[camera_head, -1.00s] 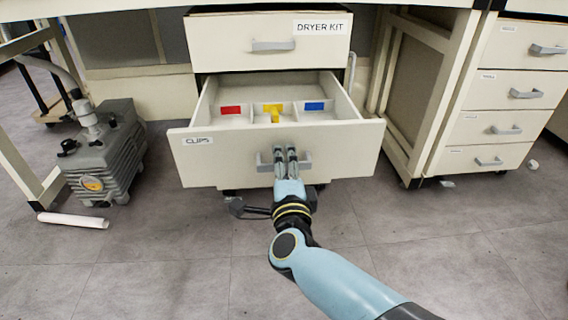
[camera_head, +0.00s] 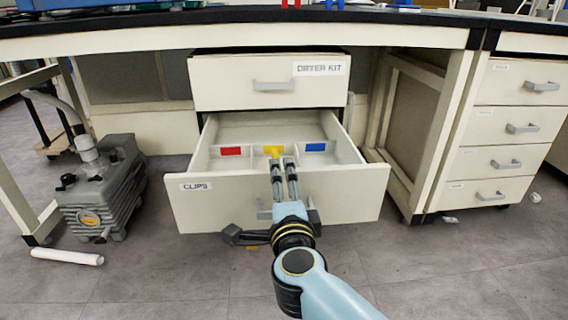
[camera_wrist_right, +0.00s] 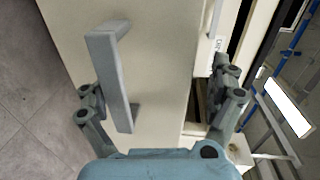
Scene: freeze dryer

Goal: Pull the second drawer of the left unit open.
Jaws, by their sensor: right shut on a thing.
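The second drawer of the left unit, labelled CLIPS (camera_head: 345,193), stands pulled out below a closed drawer labelled DRYER KIT (camera_head: 215,83). Its inside shows a divider with red, yellow and blue tags. Its grey handle (camera_head: 264,211) is partly hidden by my right gripper (camera_head: 283,168). In the right wrist view the handle (camera_wrist_right: 108,75) lies between the widely spaced fingers of my right gripper (camera_wrist_right: 160,100), close to the left finger. My left gripper is not in view.
A grey pump (camera_head: 102,190) stands on the floor at left, with a white tube (camera_head: 67,256) before it. Another drawer unit (camera_head: 500,140) stands at right, its drawers closed. The worktop (camera_head: 250,17) runs above. Floor in front is mostly clear.

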